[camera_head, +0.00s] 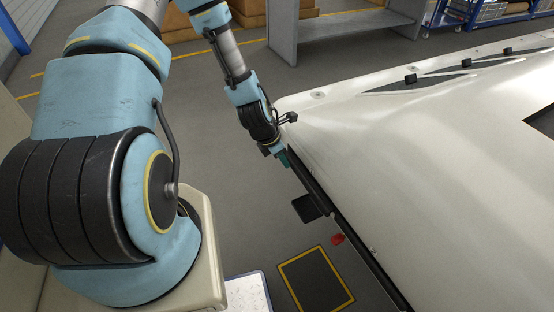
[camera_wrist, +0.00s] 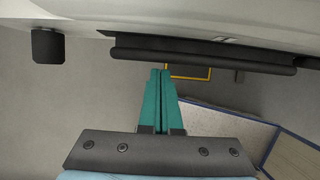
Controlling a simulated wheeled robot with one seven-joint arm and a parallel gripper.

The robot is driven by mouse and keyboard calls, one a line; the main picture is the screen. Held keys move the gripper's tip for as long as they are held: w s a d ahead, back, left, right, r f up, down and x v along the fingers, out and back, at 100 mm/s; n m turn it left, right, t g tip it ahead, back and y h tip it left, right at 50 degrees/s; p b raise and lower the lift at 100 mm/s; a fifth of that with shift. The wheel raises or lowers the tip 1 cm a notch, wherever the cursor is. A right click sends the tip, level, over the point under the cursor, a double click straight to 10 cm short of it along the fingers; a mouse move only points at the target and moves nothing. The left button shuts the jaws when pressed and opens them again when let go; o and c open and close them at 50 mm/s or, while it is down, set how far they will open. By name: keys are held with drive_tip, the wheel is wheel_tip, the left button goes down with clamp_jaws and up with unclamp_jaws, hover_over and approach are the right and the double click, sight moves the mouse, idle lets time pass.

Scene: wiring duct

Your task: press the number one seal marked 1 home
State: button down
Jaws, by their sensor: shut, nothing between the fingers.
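A black seal (camera_wrist: 205,55) lies as a long dark roll along the edge of the pale panel in the wrist view. In the head view the dark seal (camera_head: 312,188) runs down the panel's near edge. No number 1 is readable on it. My gripper (camera_wrist: 160,72) has its two teal fingers shut together and empty, with the tips just below the seal's left half in the wrist view. In the head view my gripper (camera_head: 285,159) is by the upper end of the dark strip. I cannot tell whether the tips touch it.
The large pale panel (camera_head: 430,170) fills the right side. A black square plate (camera_head: 306,207) sits beside its edge, and a red piece (camera_head: 337,239) lies further down. A yellow-bordered dark mat (camera_head: 315,280) is on the floor. Grey floor left of the panel edge is mostly open.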

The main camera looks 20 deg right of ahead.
drive_tip(key=shift+d, duration=0.1)
drive_tip(key=shift+w+d, duration=0.25)
drive_tip(key=shift+d, duration=0.8)
